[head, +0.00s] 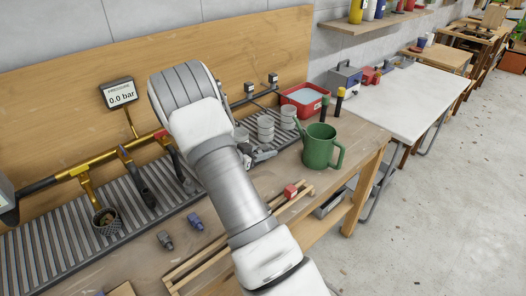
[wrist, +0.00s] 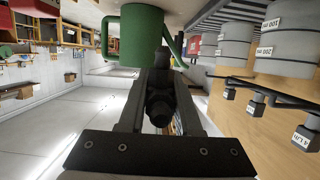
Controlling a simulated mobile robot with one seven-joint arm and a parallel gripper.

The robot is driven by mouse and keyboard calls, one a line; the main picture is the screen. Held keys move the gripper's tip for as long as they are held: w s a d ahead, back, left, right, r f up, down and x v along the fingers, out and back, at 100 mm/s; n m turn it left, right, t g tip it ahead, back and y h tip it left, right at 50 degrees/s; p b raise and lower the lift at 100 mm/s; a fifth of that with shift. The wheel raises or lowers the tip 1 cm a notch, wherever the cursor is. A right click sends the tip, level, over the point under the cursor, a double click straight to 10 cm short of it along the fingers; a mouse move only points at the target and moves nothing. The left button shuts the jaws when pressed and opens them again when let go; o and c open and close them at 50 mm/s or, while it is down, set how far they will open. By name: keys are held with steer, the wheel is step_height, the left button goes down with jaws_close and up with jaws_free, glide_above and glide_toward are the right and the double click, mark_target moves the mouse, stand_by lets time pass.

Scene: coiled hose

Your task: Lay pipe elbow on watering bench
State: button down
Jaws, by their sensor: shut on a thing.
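My gripper (head: 262,153) is over the wooden watering bench (head: 340,146), left of the green watering can (head: 321,147). In the wrist view my gripper (wrist: 160,108) is shut on a dark grey fitting, which looks like the pipe elbow (wrist: 160,88). The elbow sits between the two fingers; its far end points toward the green can (wrist: 140,35). In the head view the arm and gripper largely hide the elbow, and I cannot tell its exact height above the bench.
Grey cups (head: 266,128) stand behind the gripper, near a red tray (head: 305,99). A slatted drain (head: 60,255) runs along the back, below a yellow pipe with taps. Small grey (head: 165,240), blue (head: 195,222) and red (head: 290,191) fittings lie near wooden rails at the front.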

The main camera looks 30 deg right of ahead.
steer(key=shift+f+b, duration=2.25)
steer(key=shift+f, duration=0.8)
steer(key=shift+f+b, duration=0.8)
steer(key=shift+f, duration=0.5)
step_height(320, 180, up, 8)
steer(key=p, duration=0.5)
steer(key=shift+r, duration=0.1)
steer(key=shift+w+a+n+t, duration=0.2)
steer(key=shift+a+n+t, duration=0.05)
steer(key=shift+n+t, duration=0.3)
steer(key=a+r+n+t+y+p, duration=0.1)
steer(key=a+n+t+y, duration=0.4)
steer(key=a, duration=0.8)
steer(key=a+n+t+y+p, duration=0.1)
steer(key=a+n+t+y, duration=0.5)
steer(key=a+n+y, duration=0.3)
steer(key=a+n, duration=0.1)
steer(key=a, duration=0.3)
steer(key=shift+w+a+r, duration=0.15)
steer(key=shift+a+r, duration=0.2)
steer(key=shift+r, duration=0.05)
